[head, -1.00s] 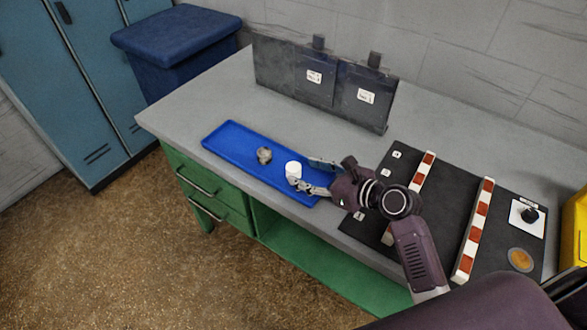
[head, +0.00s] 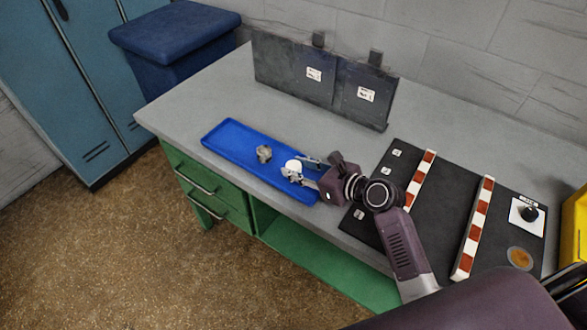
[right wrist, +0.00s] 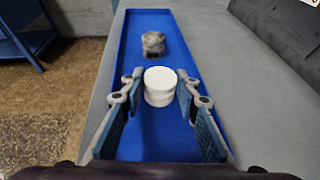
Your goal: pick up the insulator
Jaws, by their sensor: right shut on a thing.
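The insulator (head: 293,165) is a short white cylinder at the right part of the blue tray (head: 225,141). In the right wrist view the insulator (right wrist: 160,86) stands upright between the fingers, with a groove around its middle. My right gripper (head: 303,168) reaches in from the right and is shut on the insulator, one finger on each side; the right wrist view also shows this gripper (right wrist: 158,90). In the head view the fingers hide part of the insulator. I cannot tell whether it touches the tray floor. My left gripper is not in view.
A grey metal piece (head: 264,153) lies in the tray, beyond the insulator in the right wrist view. A dark upright panel (head: 320,82) stands at the back. A black mat (head: 440,225) with red-and-white striped bars is on the right. The grey bench top left of the tray is clear.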

